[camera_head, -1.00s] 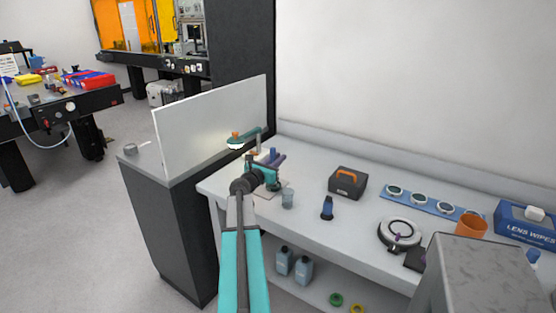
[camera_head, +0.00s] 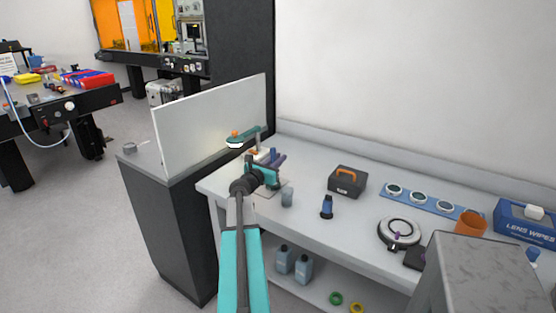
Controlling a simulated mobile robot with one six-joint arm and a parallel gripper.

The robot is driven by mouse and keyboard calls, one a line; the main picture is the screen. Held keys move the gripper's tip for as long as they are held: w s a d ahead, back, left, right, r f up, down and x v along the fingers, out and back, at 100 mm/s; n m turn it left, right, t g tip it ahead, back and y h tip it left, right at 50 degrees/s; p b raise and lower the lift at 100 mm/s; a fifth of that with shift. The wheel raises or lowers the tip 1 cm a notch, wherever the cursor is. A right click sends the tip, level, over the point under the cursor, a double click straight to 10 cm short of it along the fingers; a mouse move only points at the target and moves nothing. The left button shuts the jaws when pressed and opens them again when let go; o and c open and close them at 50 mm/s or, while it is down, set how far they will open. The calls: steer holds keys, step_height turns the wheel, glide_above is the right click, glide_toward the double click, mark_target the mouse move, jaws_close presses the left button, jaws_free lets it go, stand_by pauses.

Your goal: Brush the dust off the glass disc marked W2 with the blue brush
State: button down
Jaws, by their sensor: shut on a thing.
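My gripper (camera_head: 266,172) is at the left end of the white bench, seen from behind beyond my arm. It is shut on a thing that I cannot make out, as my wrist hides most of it. Blue-purple parts show around the jaws. Several round glass discs lie in a row on a blue strip (camera_head: 406,199) at the right, including a left disc (camera_head: 394,189), a middle disc (camera_head: 418,197) and a right disc (camera_head: 445,206). Their marks are too small to read, so I cannot tell which is W2. My gripper is well apart from them.
A round silver device (camera_head: 399,232), an orange cup (camera_head: 470,222) and a lens wipes box (camera_head: 524,224) are at the right. A pale panel (camera_head: 212,128) stands left.

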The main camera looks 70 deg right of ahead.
steer(key=shift+s+a, duration=0.2)
steer(key=shift+a, duration=0.15)
stand_by(0.7)
steer(key=shift+r, duration=0.1)
steer(key=shift+r, duration=0.35)
steer(key=shift+d, duration=0.15)
stand_by(0.5)
steer(key=shift+w+d+p, duration=0.3)
steer(key=shift+w+d, duration=0.45)
steer(key=shift+d, duration=0.3)
steer(key=shift+f+b, duration=0.35)
steer(key=shift+f, duration=0.15)
stand_by(0.7)
steer(key=shift+s+a, duration=0.4)
steer(key=shift+a, duration=0.2)
steer(key=shift+s+a, duration=0.35)
steer(key=shift+a, duration=0.25)
stand_by(1.8)
steer(key=shift+r, duration=0.1)
steer(key=shift+r, duration=0.4)
